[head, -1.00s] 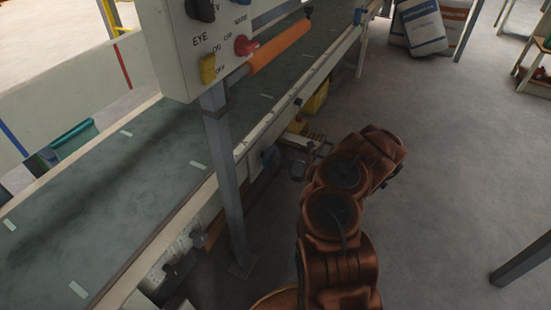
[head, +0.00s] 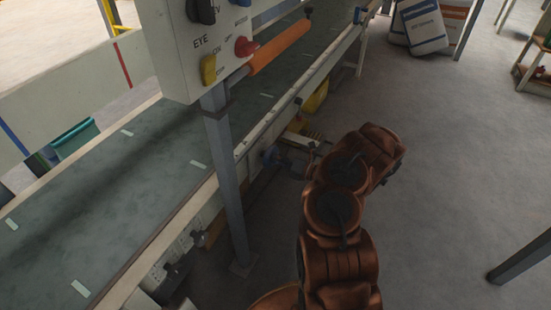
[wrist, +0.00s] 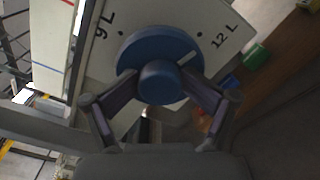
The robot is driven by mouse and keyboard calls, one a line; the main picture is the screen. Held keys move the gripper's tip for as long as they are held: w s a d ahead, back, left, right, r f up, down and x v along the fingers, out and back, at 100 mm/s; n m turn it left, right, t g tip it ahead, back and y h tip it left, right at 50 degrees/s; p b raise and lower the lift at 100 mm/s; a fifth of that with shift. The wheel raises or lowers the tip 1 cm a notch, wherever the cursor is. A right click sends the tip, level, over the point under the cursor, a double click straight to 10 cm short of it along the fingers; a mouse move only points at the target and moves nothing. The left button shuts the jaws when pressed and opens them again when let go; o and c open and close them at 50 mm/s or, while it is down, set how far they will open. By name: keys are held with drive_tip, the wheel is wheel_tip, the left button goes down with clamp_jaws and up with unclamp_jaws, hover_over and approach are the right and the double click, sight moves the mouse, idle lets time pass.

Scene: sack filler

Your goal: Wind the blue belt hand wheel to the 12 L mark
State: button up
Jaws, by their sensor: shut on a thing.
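The blue belt hand wheel (wrist: 135,50) fills the upper middle of the wrist view, with a round hub (wrist: 160,84) facing me. My gripper (wrist: 160,78) is shut on this hub, one finger on each side. A short white pointer line (wrist: 188,57) on the wheel's face points up and right, towards the 12 L mark (wrist: 224,36) on the white plate.
The conveyor belt (head: 110,190) runs diagonally through the head view. A control box (head: 205,45) on a grey post (head: 225,175) stands before it, with an orange handle (head: 280,48). Sacks (head: 420,25) lie at the back. The floor (head: 450,160) on the right is clear.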

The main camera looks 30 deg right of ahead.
drive_tip(key=shift+w+a+r+m, duration=0.15)
drive_tip(key=shift+m, duration=1.05)
drive_tip(key=o, duration=1)
drive_tip(key=shift+o, duration=0.2)
drive_tip(key=shift+s+d+p, duration=0.2)
drive_tip(key=shift+p, duration=0.1)
drive_tip(key=p+v, duration=0.3)
drive_tip(key=v, duration=0.5)
drive_tip(key=shift+p, duration=0.4)
drive_tip(key=shift+s+d, duration=0.1)
